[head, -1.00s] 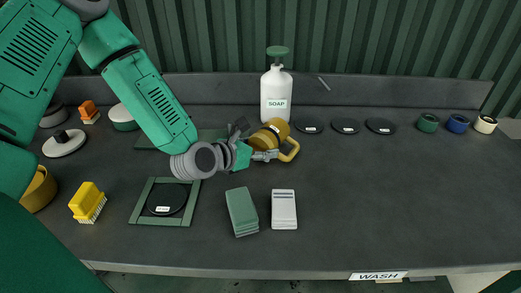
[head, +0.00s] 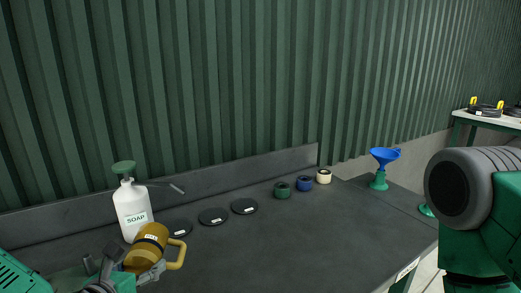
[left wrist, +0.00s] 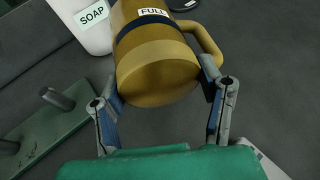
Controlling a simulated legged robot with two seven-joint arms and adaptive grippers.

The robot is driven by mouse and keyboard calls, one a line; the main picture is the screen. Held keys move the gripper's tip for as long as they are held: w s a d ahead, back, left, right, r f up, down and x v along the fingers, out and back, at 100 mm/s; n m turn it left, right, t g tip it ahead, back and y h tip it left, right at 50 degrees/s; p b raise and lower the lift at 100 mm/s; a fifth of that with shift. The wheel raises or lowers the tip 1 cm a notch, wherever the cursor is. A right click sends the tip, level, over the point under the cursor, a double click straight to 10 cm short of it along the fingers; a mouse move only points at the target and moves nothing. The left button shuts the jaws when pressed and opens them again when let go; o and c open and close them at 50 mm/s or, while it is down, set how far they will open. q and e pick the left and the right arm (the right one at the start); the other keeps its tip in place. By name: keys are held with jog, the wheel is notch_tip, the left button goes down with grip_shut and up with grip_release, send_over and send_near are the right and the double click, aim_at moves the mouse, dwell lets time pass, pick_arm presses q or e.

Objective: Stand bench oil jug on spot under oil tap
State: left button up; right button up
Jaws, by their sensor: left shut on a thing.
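The oil jug (head: 147,248) is mustard yellow with a dark band, a white label and a side handle. It is tilted in my left gripper (head: 140,277), at the bottom left of the head view, in front of the soap bottle. In the left wrist view the jug (left wrist: 158,72) has its label reading FULL, and the fingers of my left gripper (left wrist: 164,98) are on both sides of its base. I cannot tell how high it is above the bench. No oil tap or spot under one can be made out. My right gripper is not in view.
A soap bottle (head: 133,212) stands behind the jug. Several black discs (head: 213,216) and tape rolls (head: 304,183) line the bench's back. The bench (head: 290,245) is clear at front. My right arm blocks the far right.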

pick_arm(q)
jog(key=shift+s+d+f+n+y, duration=0.3)
jog(key=shift+s+d+f+y, duration=0.1)
jog(key=shift+s+d+f, duration=0.7)
jog(key=shift+s, duration=0.35)
jog(key=shift+d, duration=0.15)
